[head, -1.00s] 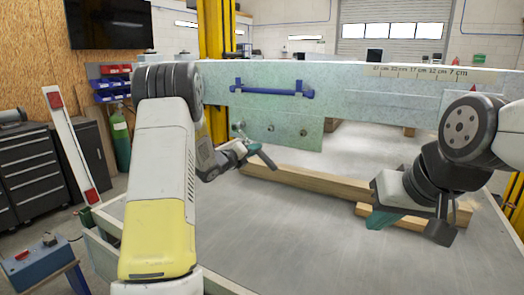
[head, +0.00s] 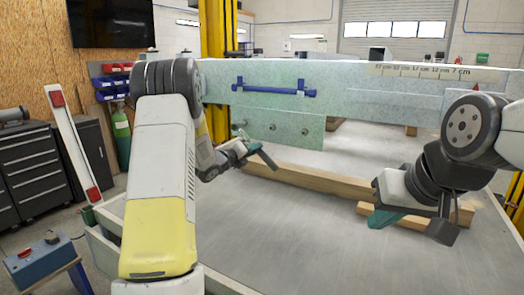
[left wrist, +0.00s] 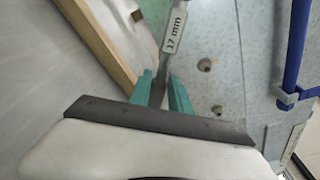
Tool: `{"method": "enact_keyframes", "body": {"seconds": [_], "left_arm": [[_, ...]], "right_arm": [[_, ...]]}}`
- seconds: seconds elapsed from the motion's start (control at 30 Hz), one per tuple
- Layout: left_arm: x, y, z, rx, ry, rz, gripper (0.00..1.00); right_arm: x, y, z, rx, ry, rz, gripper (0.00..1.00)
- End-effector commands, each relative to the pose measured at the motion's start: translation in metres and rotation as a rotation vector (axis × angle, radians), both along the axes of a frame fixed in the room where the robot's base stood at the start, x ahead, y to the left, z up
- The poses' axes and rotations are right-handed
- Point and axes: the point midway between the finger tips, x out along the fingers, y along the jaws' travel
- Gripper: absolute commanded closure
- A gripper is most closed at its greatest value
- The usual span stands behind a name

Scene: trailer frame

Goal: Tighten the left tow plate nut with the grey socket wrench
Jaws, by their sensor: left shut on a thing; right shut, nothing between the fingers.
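The tow plate (head: 285,140) is a pale speckled plate hanging below the frame beam. Its middle nut (head: 271,127) and right nut (head: 304,131) show bare; two nuts (left wrist: 205,65) also show in the left wrist view. My left gripper (head: 258,153) is in front of the plate's lower left part, shut on the grey socket wrench (left wrist: 159,90), which carries a "17 mm" label (left wrist: 175,30). The wrench's head end (head: 238,127) is at the plate's left nut; whether it is seated I cannot tell. My right gripper (head: 383,218) is shut and empty, low at the right.
A blue bar with brackets (head: 274,89) is on the beam above the plate. A size strip (head: 430,71) with several labels runs along the beam's top right. A wooden beam (head: 320,182) lies behind the grippers. The grey surface (head: 300,235) in front is clear.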

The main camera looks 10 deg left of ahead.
Motion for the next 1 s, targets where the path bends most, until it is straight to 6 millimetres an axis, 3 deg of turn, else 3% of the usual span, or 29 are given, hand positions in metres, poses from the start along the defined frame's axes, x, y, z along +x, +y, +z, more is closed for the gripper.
{"method": "enact_keyframes", "body": {"seconds": [0.53,1.0], "left_arm": [[-0.007,0.003,0.001,0.0,-0.003,0.0,1.0],[-0.043,0.015,0.001,0.0,-0.003,0.0,1.0]], "right_arm": [[0.0,0.0,0.0,0.0,0.0,0.0,1.0],[0.0,0.0,0.0,0.0,0.0,0.0,1.0]]}}
